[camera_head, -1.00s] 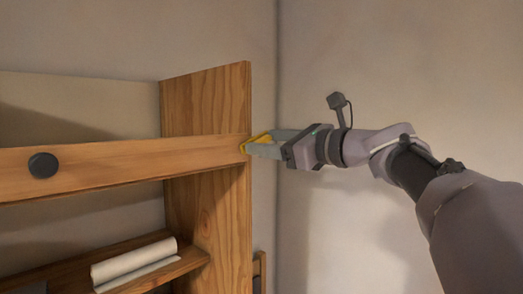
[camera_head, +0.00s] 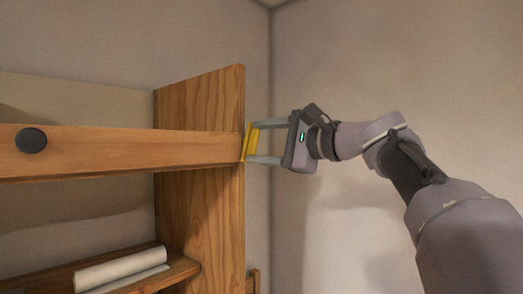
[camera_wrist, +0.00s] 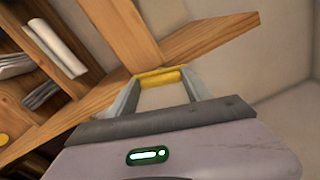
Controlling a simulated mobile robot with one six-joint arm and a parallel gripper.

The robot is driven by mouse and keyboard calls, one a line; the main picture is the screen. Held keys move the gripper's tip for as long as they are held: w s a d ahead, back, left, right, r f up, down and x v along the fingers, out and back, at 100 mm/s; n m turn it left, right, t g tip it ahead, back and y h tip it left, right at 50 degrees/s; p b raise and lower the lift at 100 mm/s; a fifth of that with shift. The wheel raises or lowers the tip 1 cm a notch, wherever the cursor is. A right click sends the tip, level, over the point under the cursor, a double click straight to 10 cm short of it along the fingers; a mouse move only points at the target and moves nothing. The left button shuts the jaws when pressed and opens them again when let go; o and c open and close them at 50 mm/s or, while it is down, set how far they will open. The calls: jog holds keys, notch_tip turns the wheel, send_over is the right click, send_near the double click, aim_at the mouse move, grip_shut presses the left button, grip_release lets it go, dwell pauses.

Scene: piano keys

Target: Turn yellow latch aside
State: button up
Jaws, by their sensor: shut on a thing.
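The yellow latch (camera_head: 250,142) is at the right end of the horizontal wooden bar (camera_head: 110,153), against the front edge of the upright wooden panel (camera_head: 205,205). It stands nearly upright in the head view. My gripper (camera_head: 258,142) is shut on the latch, one grey finger above it and one below. In the wrist view the latch (camera_wrist: 163,77) spans between the two fingertips, by the end of the bar (camera_wrist: 122,32). The latch's pivot is hidden.
A black round knob (camera_head: 31,140) is on the bar at the left. A white roll (camera_head: 120,268) lies on a lower shelf. A bare wall (camera_head: 400,60) is on the right. Several white and grey things (camera_wrist: 40,70) sit on shelves in the wrist view.

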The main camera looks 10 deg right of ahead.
jog(key=shift+f+n+b, duration=0.1)
jog(key=shift+n+b, duration=0.55)
jog(key=shift+n, duration=0.95)
jog(key=o, duration=1.4)
jog(key=shift+c, duration=0.2)
jog(key=shift+s, duration=0.1)
jog(key=shift+d, duration=0.1)
jog(key=b+v, duration=0.3)
jog(key=v, duration=1.4)
jog(key=shift+s, duration=0.15)
